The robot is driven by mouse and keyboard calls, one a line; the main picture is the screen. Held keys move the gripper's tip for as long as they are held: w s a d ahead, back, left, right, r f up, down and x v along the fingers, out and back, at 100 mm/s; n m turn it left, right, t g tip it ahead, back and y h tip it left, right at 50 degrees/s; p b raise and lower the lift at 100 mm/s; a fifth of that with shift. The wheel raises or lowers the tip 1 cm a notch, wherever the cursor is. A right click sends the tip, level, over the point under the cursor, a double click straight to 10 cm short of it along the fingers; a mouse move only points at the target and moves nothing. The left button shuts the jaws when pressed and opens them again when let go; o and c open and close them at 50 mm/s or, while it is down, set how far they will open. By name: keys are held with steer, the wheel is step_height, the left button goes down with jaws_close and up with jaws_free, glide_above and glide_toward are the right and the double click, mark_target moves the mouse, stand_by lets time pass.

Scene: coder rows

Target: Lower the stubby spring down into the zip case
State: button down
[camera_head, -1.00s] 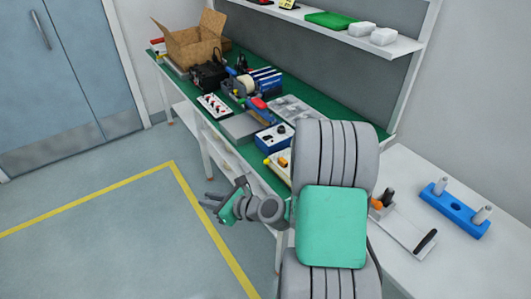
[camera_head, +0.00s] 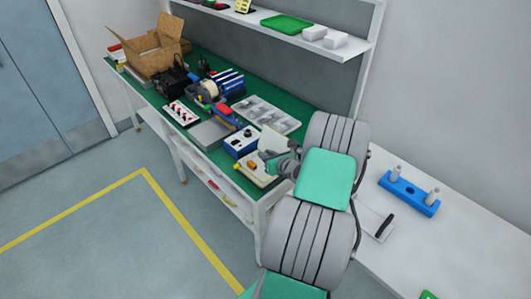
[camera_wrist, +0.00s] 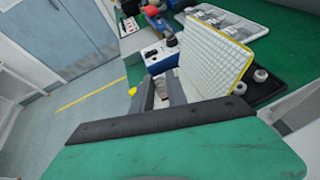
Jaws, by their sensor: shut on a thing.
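My gripper (camera_wrist: 163,95) shows in the wrist view with its two dark fingers shut on a small grey-brown thing, apparently the stubby spring (camera_wrist: 162,88), only partly visible. A pale gridded panel with a yellow edge (camera_wrist: 215,52), which looks like the raised lid of the zip case, stands just beyond and right of the fingers. In the head view the pale case (camera_head: 256,174) lies open at the bench's near end. My gripper (camera_head: 268,158) is over or beside it there. The case's inside is mostly hidden, and I cannot tell how high the spring is above it.
A blue box with a dark knob (camera_head: 241,142) stands just left of the case. A grey compartment tray (camera_head: 266,115) lies behind. Tools, a tape roll and a cardboard box (camera_head: 155,50) crowd the green bench further left. A blue two-post stand (camera_head: 409,193) is on the white table at right.

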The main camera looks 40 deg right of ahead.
step_height(320, 180, down, 9)
steer(key=b, duration=0.8)
steer(key=shift+f, duration=0.1)
steer(key=shift+a, duration=0.1)
steer(key=c, duration=1.2)
jaws_free()
steer(key=shift+c, duration=0.2)
steer(key=v, duration=0.7)
steer(key=shift+s, duration=0.35)
steer(key=shift+r, duration=0.2)
steer(key=shift+r+p, duration=0.6)
steer(key=shift+p, duration=0.15)
